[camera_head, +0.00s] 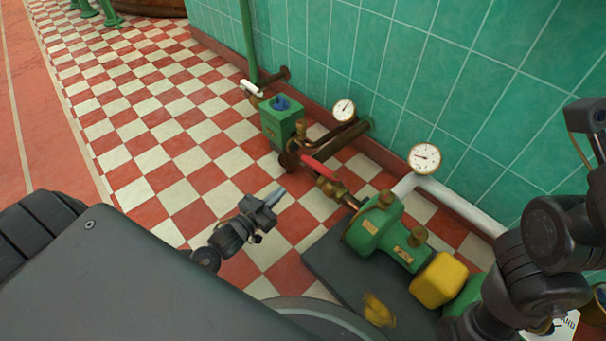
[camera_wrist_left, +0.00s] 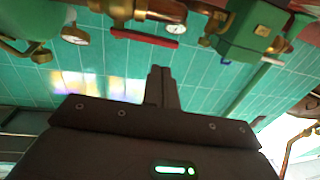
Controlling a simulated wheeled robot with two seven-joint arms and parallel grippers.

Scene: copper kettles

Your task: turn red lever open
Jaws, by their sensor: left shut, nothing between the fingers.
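The red lever (camera_head: 318,165) is a slim red bar on the brass and copper pipework, between the green valve box and the green pump. It also shows in the left wrist view (camera_wrist_left: 158,42), lying almost level above my fingertips. My left gripper (camera_head: 274,196) is shut and empty, to the left of and a little below the lever in the head view. In the left wrist view its closed fingers (camera_wrist_left: 160,72) point toward the lever, with a visible gap between. My right arm shows at the right edge, but I see no right fingertips.
A green box with a blue knob (camera_head: 282,103) stands behind the lever. A green pump (camera_head: 378,225) with a yellow part (camera_head: 438,279) sits right of it on a dark plate. Two gauges (camera_head: 344,110) (camera_head: 425,158) stand near the tiled wall. Checkered floor on the left is clear.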

